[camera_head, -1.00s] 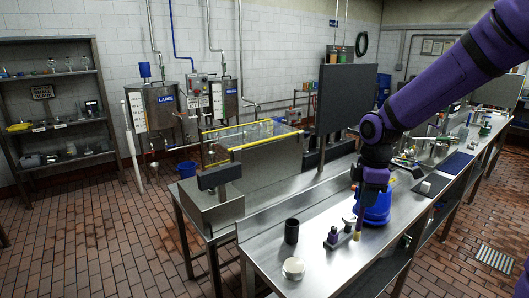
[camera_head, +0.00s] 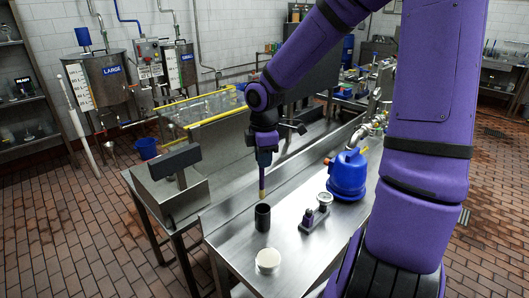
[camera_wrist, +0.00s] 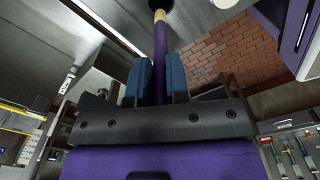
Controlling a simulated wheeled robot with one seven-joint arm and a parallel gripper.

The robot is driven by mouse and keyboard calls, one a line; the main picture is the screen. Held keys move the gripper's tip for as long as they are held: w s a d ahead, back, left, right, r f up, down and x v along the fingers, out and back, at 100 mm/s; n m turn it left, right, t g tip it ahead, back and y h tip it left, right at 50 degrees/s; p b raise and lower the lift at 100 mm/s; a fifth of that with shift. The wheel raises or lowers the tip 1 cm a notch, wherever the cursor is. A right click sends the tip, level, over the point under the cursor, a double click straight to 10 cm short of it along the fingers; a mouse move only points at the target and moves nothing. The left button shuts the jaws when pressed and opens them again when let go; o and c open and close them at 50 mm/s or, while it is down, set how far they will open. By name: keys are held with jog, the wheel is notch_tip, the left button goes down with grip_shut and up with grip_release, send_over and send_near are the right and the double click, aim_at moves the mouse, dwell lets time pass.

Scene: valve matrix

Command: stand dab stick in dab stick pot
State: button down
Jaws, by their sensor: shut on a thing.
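The dab stick is a thin purple rod with a yellow band near its lower end; it shows in the wrist view (camera_wrist: 160,55) and hangs upright in the head view (camera_head: 262,186). My gripper (camera_head: 264,160) is shut on it, with blue fingers on both sides of the rod in the wrist view (camera_wrist: 159,80). The dab stick pot, a dark upright cylinder (camera_head: 262,218), stands on the steel bench. The stick's lower end is just above the pot's rim in the picture. I cannot tell whether it is exactly over the opening.
A white bowl (camera_head: 268,261) stands in front of the pot. A dark panel on a post (camera_head: 175,160) stands left.

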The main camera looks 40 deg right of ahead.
jog(key=shift+f, duration=4.35)
jog(key=c, duration=1)
grip_release()
jog(key=shift+c, duration=0.2)
jog(key=shift+d, duration=0.1)
notch_tip(320, 180, up, 11)
jog(key=shift+f, duration=0.15)
jog(key=shift+s, duration=0.1)
